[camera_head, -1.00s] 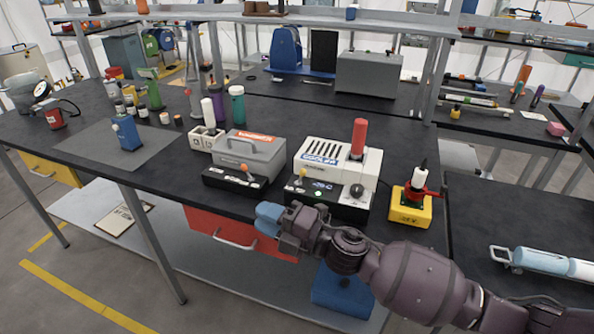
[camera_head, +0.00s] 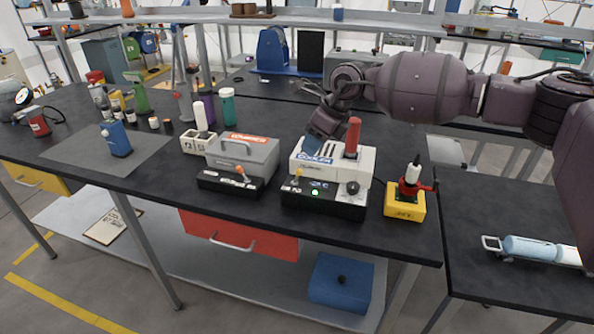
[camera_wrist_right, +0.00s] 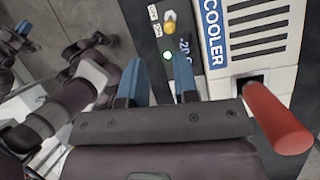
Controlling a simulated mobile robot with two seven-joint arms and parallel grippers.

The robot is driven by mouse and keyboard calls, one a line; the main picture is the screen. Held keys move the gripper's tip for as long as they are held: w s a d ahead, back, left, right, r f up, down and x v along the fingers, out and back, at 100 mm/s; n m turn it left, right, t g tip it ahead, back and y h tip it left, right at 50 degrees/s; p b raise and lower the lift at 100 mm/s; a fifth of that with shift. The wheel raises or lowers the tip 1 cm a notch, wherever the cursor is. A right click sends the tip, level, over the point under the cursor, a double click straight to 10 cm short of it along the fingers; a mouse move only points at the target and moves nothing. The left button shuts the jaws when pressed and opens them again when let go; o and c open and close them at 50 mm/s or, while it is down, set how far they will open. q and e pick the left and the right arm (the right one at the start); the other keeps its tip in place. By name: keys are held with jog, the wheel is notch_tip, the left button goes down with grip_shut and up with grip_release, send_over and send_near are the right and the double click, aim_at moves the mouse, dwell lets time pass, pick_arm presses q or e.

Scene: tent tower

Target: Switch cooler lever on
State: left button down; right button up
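The cooler (camera_head: 366,162) is a white box with a slotted top, a blue COOLER label and a black front panel. Its small yellow-tipped lever (camera_head: 297,175) stands at the panel's left; it also shows in the wrist view (camera_wrist_right: 169,18) beside two small tags. A lit green button (camera_head: 315,192) is on the panel. A red cylinder (camera_head: 353,135) stands in the cooler's top. My right gripper (camera_head: 318,140) is over the cooler's top, blue fingers downward. In the wrist view its fingers (camera_wrist_right: 160,82) are apart with nothing between them, short of the lever.
A grey lidded box (camera_head: 243,153) with its own orange-tipped lever (camera_head: 241,171) stands left of the cooler. A yellow box (camera_head: 405,205) with a red-handled part is to the right. The black bench top in front is clear.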

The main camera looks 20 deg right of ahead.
aim_at(301, 170)
jog(key=x, duration=0.6)
jog(key=d+b+x, duration=0.1)
jog(key=x, duration=0.3)
jog(key=shift+w+f, duration=0.15)
jog(key=shift+w, duration=0.2)
jog(key=shift+c, duration=0.4)
jog(key=shift+d, duration=0.1)
grip_shut()
